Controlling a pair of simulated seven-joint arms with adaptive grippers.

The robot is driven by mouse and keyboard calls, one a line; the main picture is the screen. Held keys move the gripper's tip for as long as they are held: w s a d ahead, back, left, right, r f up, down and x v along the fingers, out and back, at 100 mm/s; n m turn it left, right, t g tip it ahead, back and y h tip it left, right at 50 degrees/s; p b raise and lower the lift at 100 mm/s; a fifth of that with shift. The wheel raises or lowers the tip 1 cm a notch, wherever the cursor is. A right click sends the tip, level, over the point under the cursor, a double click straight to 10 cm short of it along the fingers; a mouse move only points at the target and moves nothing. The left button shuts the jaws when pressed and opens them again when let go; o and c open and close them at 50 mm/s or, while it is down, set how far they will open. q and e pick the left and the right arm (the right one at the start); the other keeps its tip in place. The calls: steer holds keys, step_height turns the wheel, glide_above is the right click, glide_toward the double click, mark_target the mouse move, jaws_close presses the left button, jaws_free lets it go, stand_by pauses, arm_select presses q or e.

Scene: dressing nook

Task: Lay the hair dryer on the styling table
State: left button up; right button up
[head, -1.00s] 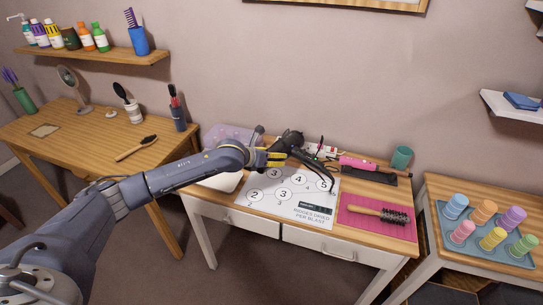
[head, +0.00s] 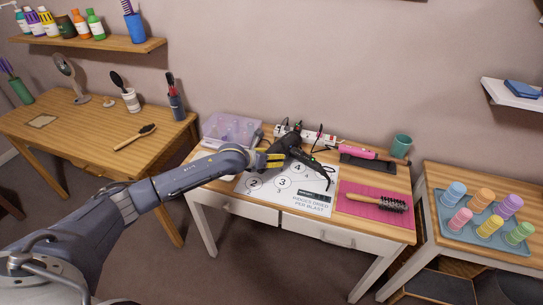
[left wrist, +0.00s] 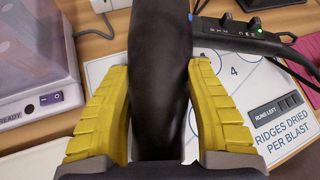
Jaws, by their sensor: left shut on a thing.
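The black hair dryer (head: 279,147) is in my left gripper (head: 271,160), over the back middle of the styling table (head: 255,211). In the left wrist view the yellow fingers of the left gripper (left wrist: 160,115) close on both sides of a thick black part of the dryer (left wrist: 160,70). A slimmer black part with a switch and a green light (left wrist: 235,33) reaches out to the right over the printed sheet. I cannot tell whether the dryer touches the table. My right gripper is not in view.
A numbered sheet (head: 313,197) lies below the dryer. A power strip (head: 318,135) is behind it and a lilac clear box (head: 225,130) to its left. A pink curling iron (head: 360,152), a teal cup (head: 401,145) and a round brush (head: 378,203) on a pink mat (head: 372,188) fill the right side.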

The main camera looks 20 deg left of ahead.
arm_select(q)
steer(key=shift+f, duration=0.45)
stand_by(0.8)
steer(key=o, duration=1.6)
steer(key=shift+o, duration=0.2)
steer(key=shift+f, duration=0.1)
steer(key=v, duration=1.2)
